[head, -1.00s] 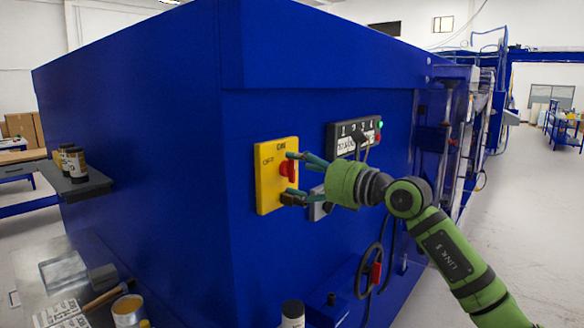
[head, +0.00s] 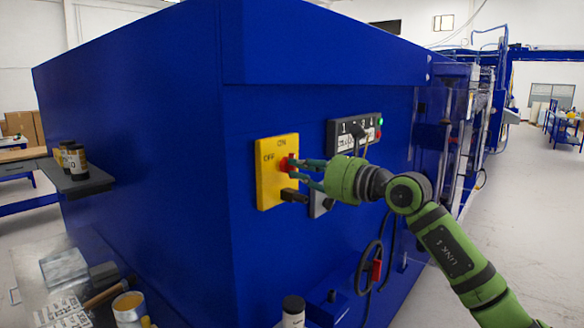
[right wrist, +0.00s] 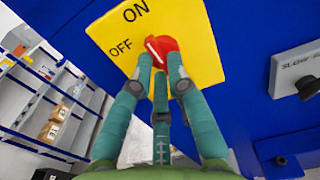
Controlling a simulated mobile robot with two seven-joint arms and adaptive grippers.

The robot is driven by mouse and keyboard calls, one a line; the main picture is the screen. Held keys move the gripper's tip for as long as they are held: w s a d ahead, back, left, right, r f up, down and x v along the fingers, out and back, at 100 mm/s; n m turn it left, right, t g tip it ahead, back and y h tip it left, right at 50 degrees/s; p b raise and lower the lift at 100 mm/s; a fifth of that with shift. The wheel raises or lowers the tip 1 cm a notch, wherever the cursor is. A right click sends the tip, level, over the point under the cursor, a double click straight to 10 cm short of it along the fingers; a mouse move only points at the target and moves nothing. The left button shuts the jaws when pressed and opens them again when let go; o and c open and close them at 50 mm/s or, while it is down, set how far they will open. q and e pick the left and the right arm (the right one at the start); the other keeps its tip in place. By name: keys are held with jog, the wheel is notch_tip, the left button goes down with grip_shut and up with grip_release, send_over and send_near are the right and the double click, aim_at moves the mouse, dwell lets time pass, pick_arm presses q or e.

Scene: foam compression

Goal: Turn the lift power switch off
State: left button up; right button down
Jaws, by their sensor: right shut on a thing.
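The lift power switch is a yellow plate (head: 268,185) on the blue machine wall, marked ON at the top and OFF at the left. My right gripper (right wrist: 161,68) is shut on the knob, with fingers on both sides and one below. My left gripper is not in view.
A dark control panel (head: 354,128) with a green light sits right of the switch. A black cable loop with a red part (head: 376,270) hangs below. A shelf with jars (head: 75,160) juts out at the left. The floor at right is clear.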

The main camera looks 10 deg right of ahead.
jog(key=n, duration=0.1)
jog(key=n+b, duration=0.2)
jog(key=n, duration=0.1)
jog(key=shift+d, duration=0.25)
jog(key=shift+n, duration=0.6)
jog(key=n+b, duration=0.1)
jog(key=n, duration=0.2)
jog(key=shift+b, duration=0.4)
jog(key=shift+w+n, duration=0.1)
jog(key=shift+n, duration=1.4)
